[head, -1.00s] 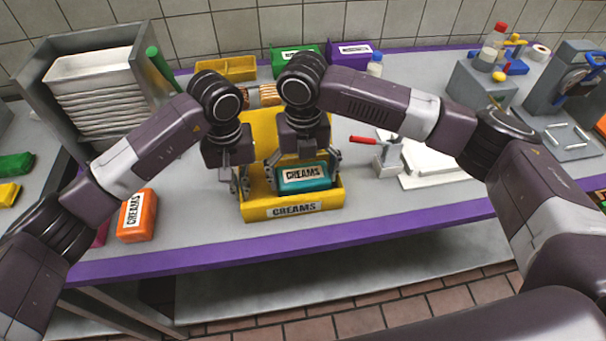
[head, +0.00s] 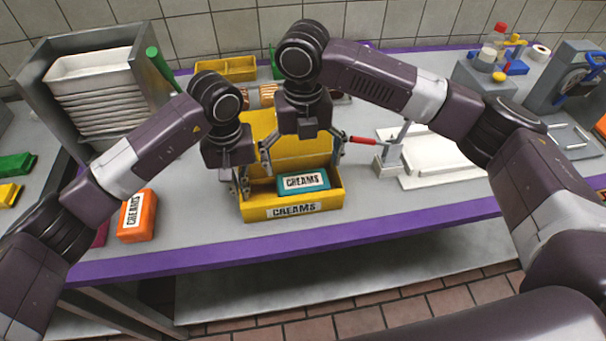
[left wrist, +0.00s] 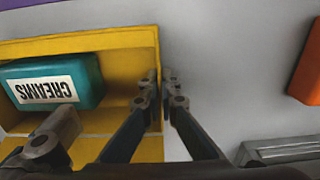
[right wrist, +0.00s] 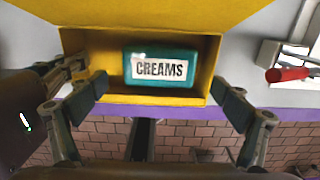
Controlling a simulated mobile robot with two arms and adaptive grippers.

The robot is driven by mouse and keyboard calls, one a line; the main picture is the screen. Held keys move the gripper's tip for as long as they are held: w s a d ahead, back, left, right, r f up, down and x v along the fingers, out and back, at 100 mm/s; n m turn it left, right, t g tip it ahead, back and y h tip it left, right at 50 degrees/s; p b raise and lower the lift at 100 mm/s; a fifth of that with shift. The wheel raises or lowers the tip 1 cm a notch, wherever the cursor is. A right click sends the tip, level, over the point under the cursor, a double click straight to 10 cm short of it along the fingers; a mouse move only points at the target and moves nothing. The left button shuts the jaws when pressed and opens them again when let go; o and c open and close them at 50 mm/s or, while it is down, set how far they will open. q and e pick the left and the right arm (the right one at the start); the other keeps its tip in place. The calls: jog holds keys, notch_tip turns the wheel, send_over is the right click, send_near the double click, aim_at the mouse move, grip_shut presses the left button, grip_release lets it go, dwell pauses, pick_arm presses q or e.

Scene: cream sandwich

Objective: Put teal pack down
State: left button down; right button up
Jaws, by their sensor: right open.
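The teal pack (head: 290,183), with a white CREAMS label, lies inside the yellow box (head: 251,213) on the counter. The teal pack also shows in the left wrist view (left wrist: 88,80) and the right wrist view (right wrist: 186,55). My right gripper (head: 302,155) is wide open and empty above the pack, its fingers apart from it. My left gripper (head: 240,186) is at the box's left side. In the left wrist view its fingertips (left wrist: 159,87) are shut on the box's side wall.
An orange pack (head: 147,208) lies left of the box. A press with a red handle (head: 363,140) stands to the right, by a white board (head: 440,170). A tray rack (head: 90,80) stands at the back left.

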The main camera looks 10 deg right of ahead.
aim_at(303, 180)
notch_tip(303, 180, up, 8)
jog(key=shift+f, duration=0.15)
dwell(0.3)
pick_arm(q)
jog(key=c, duration=2)
grip_release()
jog(key=shift+r, duration=0.1)
jog(key=shift+r+p, duration=1.25)
jog(key=shift+r, duration=3.15)
pick_arm(e)
notch_tip(303, 180, up, 2)
jog(key=shift+r, duration=0.25)
pick_arm(q)
jog(key=shift+o, duration=0.5)
